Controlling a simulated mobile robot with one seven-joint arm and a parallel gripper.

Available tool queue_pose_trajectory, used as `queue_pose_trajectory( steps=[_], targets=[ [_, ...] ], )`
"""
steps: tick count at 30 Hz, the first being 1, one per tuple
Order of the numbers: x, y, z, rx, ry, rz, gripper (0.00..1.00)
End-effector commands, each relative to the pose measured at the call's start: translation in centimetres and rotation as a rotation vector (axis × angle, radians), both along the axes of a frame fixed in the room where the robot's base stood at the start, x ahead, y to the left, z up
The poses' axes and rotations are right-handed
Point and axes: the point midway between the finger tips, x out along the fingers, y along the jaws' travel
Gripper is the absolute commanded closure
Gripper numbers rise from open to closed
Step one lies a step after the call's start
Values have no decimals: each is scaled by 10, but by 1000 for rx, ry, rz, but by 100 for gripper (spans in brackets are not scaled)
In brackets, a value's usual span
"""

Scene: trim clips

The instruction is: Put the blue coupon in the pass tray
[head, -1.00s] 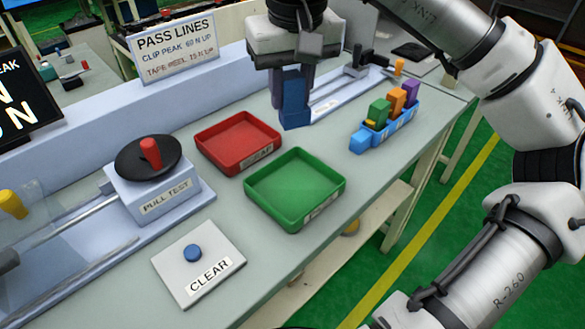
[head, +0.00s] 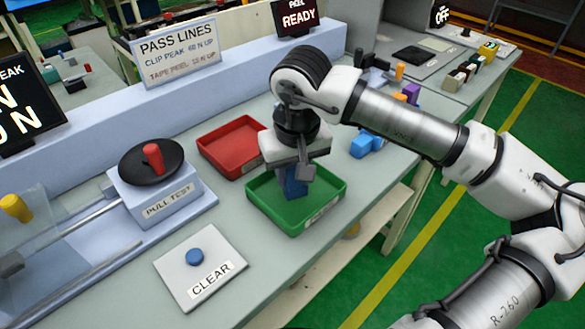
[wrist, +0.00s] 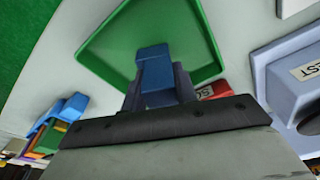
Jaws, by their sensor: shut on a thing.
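My gripper (head: 291,172) is shut on the blue coupon (head: 294,187), which hangs below it over the green tray (head: 330,202). In the wrist view the coupon (wrist: 154,72) sits between the two fingers (wrist: 158,92), with the green tray (wrist: 205,48) behind it. The tray looks empty apart from the coupon over it. The label on its front wall is too small to read surely. I cannot tell whether the coupon touches the tray floor.
A red tray (head: 225,145) stands just behind and left. A pull-test fixture (head: 155,185) and a CLEAR button plate (head: 200,265) are at the left.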

Motion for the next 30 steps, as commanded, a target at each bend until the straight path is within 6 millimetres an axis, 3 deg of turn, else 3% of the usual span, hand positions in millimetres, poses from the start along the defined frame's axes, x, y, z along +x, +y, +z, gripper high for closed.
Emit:
queue_pose_trajectory(
  steps=[10,11,15,25,30],
  targets=[
    [0,0,-4,-1,-1,0,94],
    [0,0,-3,-1,-1,0,69],
    [0,0,-2,-1,0,0,50],
    [0,0,0,-1,0,0,50],
    [-1,-1,15,-1,-4,-1,50]
  ],
)
